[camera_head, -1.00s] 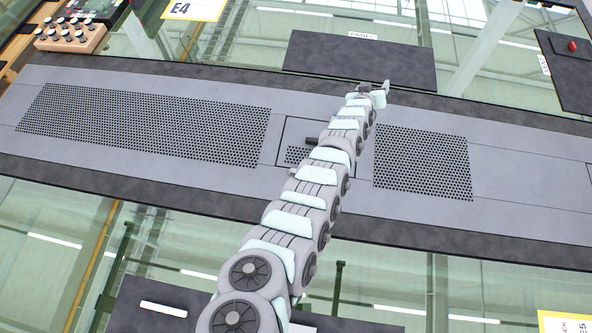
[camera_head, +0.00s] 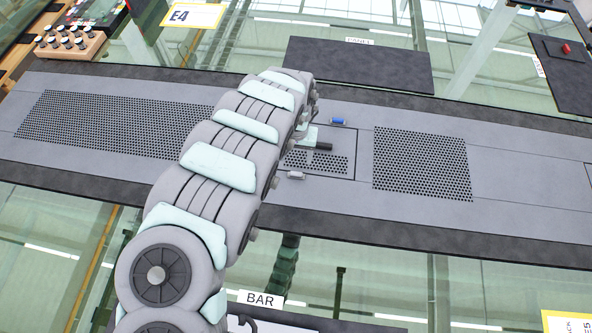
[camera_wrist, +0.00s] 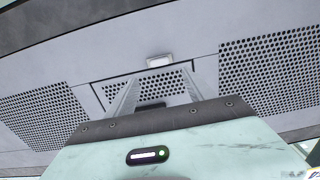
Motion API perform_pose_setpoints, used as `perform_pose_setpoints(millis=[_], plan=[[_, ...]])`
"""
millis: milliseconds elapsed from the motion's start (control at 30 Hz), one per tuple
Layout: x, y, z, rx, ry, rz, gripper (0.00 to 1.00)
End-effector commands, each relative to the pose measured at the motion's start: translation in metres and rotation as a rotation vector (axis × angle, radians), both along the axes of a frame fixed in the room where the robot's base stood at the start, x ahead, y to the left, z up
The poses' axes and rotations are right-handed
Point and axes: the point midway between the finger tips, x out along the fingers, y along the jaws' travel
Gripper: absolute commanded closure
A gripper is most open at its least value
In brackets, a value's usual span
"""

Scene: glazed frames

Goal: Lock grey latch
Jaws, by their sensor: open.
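The grey latch (camera_head: 296,175) is a small light-grey piece at the near edge of a square perforated hatch panel (camera_head: 338,168). In the wrist view the grey latch (camera_wrist: 159,60) lies just beyond my fingertips, on the hatch's edge. My gripper (camera_wrist: 158,76) is open and empty, its two fingers spread over the hatch and pointing toward the latch, apart from it as far as I can tell. In the head view my arm hides most of the gripper. A dark handle (camera_head: 318,146) sits on the hatch, and it shows between my fingers in the wrist view (camera_wrist: 150,105).
A blue latch (camera_head: 338,121) is at the hatch's far edge. Perforated areas (camera_head: 422,165) lie on both sides of the grey panel. A dark board (camera_head: 360,65) lies behind it. A red button (camera_head: 566,48) is at far right, and a knob box (camera_head: 70,43) at far left.

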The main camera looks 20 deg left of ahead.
Motion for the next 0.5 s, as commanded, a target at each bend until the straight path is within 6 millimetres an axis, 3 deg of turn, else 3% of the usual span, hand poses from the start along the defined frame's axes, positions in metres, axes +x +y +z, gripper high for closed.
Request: perform_pose_setpoints(millis=[500], plan=[[0.001,-0.003,-0.065,-0.005,-0.003,-0.001,0.38]])
